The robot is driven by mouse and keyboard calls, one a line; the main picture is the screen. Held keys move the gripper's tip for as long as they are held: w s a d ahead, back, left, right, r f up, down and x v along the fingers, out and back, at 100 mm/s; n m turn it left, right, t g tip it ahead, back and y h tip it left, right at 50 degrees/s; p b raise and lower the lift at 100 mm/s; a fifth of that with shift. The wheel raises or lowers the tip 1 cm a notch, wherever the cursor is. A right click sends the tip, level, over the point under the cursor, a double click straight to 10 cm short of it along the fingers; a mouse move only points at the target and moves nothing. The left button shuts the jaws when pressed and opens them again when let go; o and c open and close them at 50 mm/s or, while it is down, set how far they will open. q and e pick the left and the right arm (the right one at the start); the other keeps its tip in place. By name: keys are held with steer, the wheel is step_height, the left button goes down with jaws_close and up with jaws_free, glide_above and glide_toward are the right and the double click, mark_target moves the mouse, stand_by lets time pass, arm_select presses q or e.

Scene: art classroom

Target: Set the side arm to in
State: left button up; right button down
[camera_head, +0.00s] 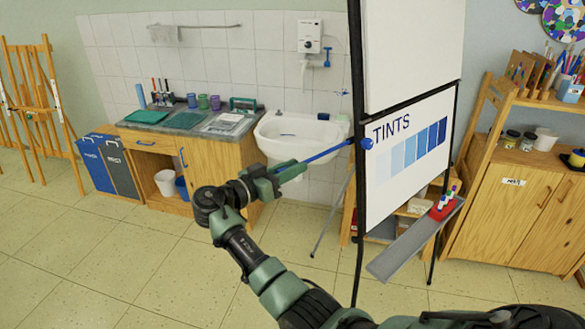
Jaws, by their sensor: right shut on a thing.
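The side arm (328,152) is a thin blue rod. It sticks out to the left from a blue knob (367,143) on the left upright of the flip chart (412,165), and slopes a little down toward its outer end. My right gripper (297,168) is shut on the outer end of the side arm, and the green fingers hide its tip. My left gripper is not in view.
The white sink (300,133) is behind the side arm. A grey tray (405,250) with a red marker holder (442,208) juts from the chart's lower front. A wooden cabinet (510,205) stands at right.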

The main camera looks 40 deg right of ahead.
mark_target(339, 146)
stand_by(0.5)
steer(key=shift+d+f+b, duration=0.15)
steer(key=shift+d+b, duration=0.3)
steer(key=shift+b, duration=0.1)
steer(key=d+b, duration=0.4)
steer(key=d, duration=0.1)
steer(key=w+d+b, duration=0.1)
steer(key=d+b, duration=0.2)
steer(key=d, duration=0.2)
steer(key=d+b, duration=0.4)
steer(key=d, duration=0.1)
steer(key=shift+w+d+b, duration=0.15)
steer(key=shift+w+b, duration=0.15)
steer(key=shift+b, duration=0.05)
steer(key=shift+d, duration=0.5)
steer(key=shift+r, duration=0.2)
steer(key=c, duration=1.3)
jaws_free()
steer(key=shift+o, duration=0.2)
steer(key=shift+a+f, duration=0.1)
steer(key=shift+a, duration=0.05)
